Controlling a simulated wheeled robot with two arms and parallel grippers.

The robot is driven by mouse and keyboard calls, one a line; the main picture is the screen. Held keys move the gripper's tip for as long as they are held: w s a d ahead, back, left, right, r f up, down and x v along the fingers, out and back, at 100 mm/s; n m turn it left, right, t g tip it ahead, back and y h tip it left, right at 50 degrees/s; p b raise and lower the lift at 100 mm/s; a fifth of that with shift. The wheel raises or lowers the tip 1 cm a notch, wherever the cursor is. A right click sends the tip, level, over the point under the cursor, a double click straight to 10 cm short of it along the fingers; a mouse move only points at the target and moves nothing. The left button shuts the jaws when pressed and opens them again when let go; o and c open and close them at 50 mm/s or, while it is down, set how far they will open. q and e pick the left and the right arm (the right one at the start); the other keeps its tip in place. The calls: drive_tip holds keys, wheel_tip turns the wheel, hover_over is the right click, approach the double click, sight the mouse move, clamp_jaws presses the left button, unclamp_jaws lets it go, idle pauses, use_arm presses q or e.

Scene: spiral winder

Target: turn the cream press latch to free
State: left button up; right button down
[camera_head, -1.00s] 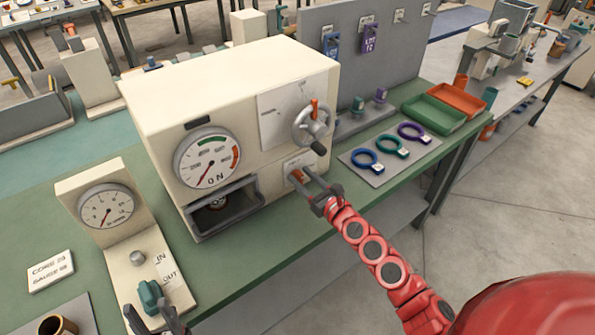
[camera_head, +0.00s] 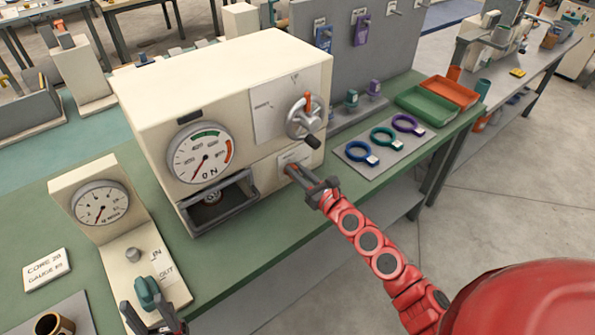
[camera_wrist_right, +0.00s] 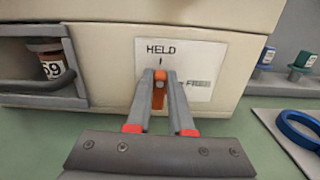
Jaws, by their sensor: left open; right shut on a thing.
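The cream press (camera_head: 225,85) stands on the green bench. Its latch (camera_wrist_right: 159,90) is a small orange piece on a white plate (camera_wrist_right: 190,62) marked HELD and FREE. The latch is upright, under the HELD mark; FREE is to its right. My right gripper (camera_head: 298,175) is shut on the latch, and its fingers hide much of it; it also shows in the right wrist view (camera_wrist_right: 160,84). My left gripper (camera_head: 148,314) is open at the teal knob (camera_head: 146,291) on the gauge stand, with a finger to either side of it.
A crank wheel (camera_head: 305,120) sticks out above the plate. An open bay (camera_head: 222,200) with a grey frame is left of it. Blue, teal and purple rings lie on a grey mat (camera_head: 388,172) to the right. Green and orange trays (camera_head: 428,107) stand behind them.

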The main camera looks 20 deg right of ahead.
drive_tip(key=m, duration=0.4)
drive_tip(key=shift+w+d+f, duration=0.1)
drive_tip(key=shift+d, duration=0.25)
drive_tip(key=m, duration=0.4)
drive_tip(key=shift+w+d+f+m, duration=0.15)
drive_tip(key=shift+d+m, duration=0.1)
drive_tip(key=shift+m, duration=0.15)
drive_tip(key=m, duration=0.3)
drive_tip(key=m+p, duration=0.1)
drive_tip(key=shift+d+f+m, duration=0.2)
drive_tip(key=shift+f+m, duration=0.1)
drive_tip(key=shift+f+m+p, duration=0.2)
drive_tip(key=shift+m+p, duration=0.2)
drive_tip(key=shift+m, duration=0.65)
drive_tip(key=shift+f+m+p, duration=0.15)
drive_tip(key=shift+m+p, duration=0.2)
drive_tip(key=shift+m, duration=0.7)
drive_tip(key=shift+f, duration=0.1)
drive_tip(key=c, duration=0.8)
unclamp_jaws()
drive_tip(key=shift+d, duration=0.1)
